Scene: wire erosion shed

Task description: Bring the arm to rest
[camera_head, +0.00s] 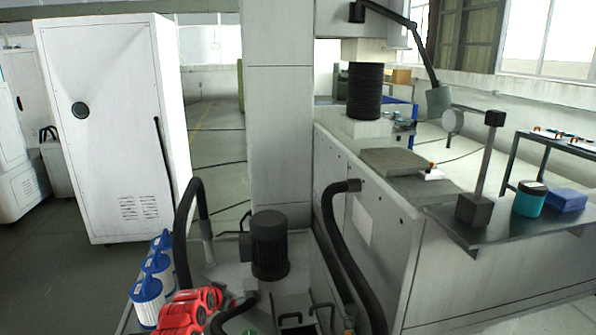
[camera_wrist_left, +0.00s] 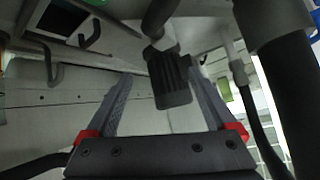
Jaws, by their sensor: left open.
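My left gripper (camera_wrist_left: 160,76) is open in the left wrist view, its two dark grey fingers spread wide with red pieces at their bases. Nothing is held between the fingers. A dark ribbed motor (camera_wrist_left: 170,78) shows beyond the fingers, and I cannot tell how far off it is. In the head view this motor (camera_head: 269,245) stands upright on the machine's low deck. The fingers are not clear in the head view. My right gripper is in neither view.
White filters with blue caps (camera_head: 147,300) stand at the lower left. Thick black hoses (camera_head: 349,250) rise around the motor. A shelf (camera_head: 490,222) at the right holds a teal tub (camera_head: 528,201) and a blue box (camera_head: 566,199). A white cabinet (camera_head: 105,150) stands at the left; the floor before it is clear.

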